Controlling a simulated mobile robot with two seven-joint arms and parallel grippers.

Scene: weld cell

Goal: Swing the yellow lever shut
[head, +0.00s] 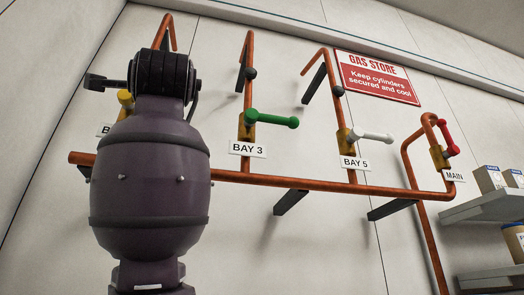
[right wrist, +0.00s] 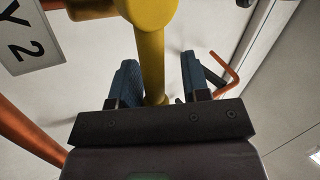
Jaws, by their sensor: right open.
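The yellow lever (right wrist: 152,60) fills the top middle of the right wrist view, with its round yellow end at the top edge. My right gripper (right wrist: 160,82) is open, and the lever's bar runs down between its two blue-padded fingers. The left finger looks close to the bar, and there is a wider gap on the right; whether either touches cannot be told. In the head view only a bit of yellow (head: 125,98) shows beside my dark purple arm, which hides the rest of that valve. My left gripper is not in view.
Orange pipes (head: 290,183) run along the wall on black brackets. A green lever (head: 272,119) at BAY 3, a white lever (head: 370,136) at BAY 5 and a red lever (head: 447,138) at MAIN stand to the right. Grey shelves (head: 485,208) hold boxes at far right.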

